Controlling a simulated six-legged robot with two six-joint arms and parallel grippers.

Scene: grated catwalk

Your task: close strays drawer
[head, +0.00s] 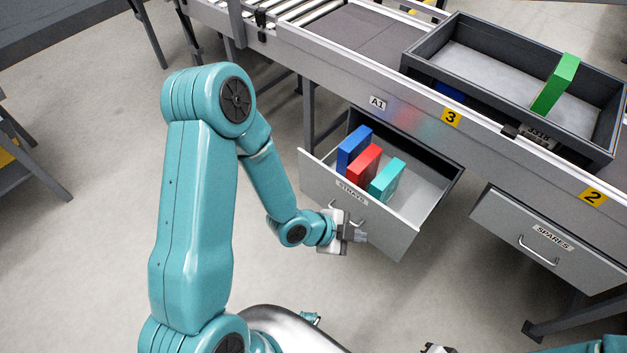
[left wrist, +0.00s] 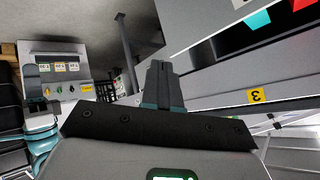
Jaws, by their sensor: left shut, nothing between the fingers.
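The strays drawer (head: 405,233) is pulled out below the conveyor, with a STRAYS label and a handle on its front. Inside stand a blue box (head: 354,148), a red box (head: 364,163) and a teal box (head: 387,180). My left gripper (head: 362,236) is shut and empty, close in front of the drawer front just below the handle; I cannot tell if it touches. In the left wrist view the shut fingers (left wrist: 162,85) point toward the grey drawer front. My right gripper (head: 437,349) shows only as a sliver at the bottom edge, its fingers hidden.
The spares drawer (head: 550,242) is shut at the right. A grey tray (head: 505,56) with a green box (head: 556,84) sits on the conveyor (head: 345,48) above. A control panel (left wrist: 62,75) shows in the left wrist view. The floor in front of the drawer is clear.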

